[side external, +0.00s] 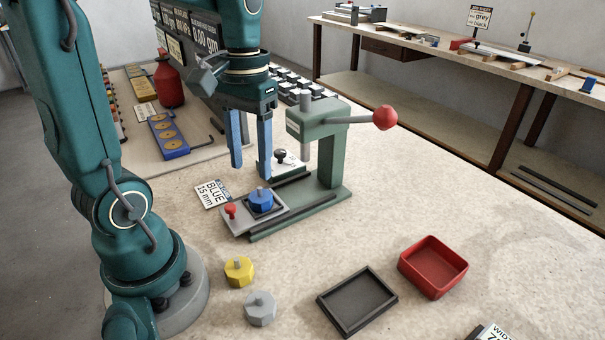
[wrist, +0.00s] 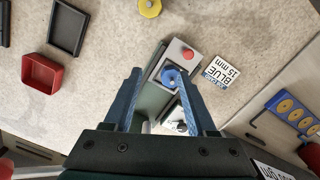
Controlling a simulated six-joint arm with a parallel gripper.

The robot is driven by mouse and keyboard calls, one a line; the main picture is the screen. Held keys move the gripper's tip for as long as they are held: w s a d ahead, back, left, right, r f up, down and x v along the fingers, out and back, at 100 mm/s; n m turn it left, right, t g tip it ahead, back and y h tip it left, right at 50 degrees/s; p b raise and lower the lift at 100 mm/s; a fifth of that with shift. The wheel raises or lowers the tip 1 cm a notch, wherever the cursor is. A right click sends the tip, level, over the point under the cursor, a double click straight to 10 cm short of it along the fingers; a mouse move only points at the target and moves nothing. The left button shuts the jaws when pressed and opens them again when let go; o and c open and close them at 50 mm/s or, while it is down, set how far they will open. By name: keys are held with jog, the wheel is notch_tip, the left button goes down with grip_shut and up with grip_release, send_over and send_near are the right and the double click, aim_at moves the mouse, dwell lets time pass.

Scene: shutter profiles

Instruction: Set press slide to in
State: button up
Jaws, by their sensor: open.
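The green press (side external: 334,150) stands on the table with a red ball on its lever. Its grey slide (side external: 240,221) sticks out to the front left of the press head, on the rails. The slide carries a red knob (side external: 231,211) at its outer end and a blue part (side external: 260,199) in a dark seat. The knob (wrist: 187,54) and blue part (wrist: 172,76) also show in the wrist view. My gripper (side external: 250,170) is open and empty, above and behind the slide, apart from it. In the wrist view my fingers (wrist: 158,76) straddle the blue part's line of sight.
A BLUE 15 mm card (side external: 212,193) lies left of the slide. A yellow part (side external: 239,271), a grey part (side external: 260,308), a dark tray (side external: 357,301) and a red bin (side external: 433,266) lie in front. A white plate with a black knob (side external: 283,158) is behind the slide.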

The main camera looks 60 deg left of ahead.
aim_at(230, 205)
jog(key=a+f+n+g+h, duration=0.1)
jog(key=a, duration=0.1)
jog(key=a+f+n, duration=0.1)
jog(key=a+f, duration=0.1)
jog(key=s+a+f+n+g+h, duration=0.1)
jog(key=a+f, duration=0.1)
jog(key=shift+a+f+n+g+h, duration=0.25)
jog(key=shift+n+g+h, duration=0.05)
jog(key=shift+s+f, duration=0.15)
jog(key=shift+f, duration=0.1)
jog(key=shift+x, duration=2.4)
grip_shut()
jog(key=shift+r, duration=0.1)
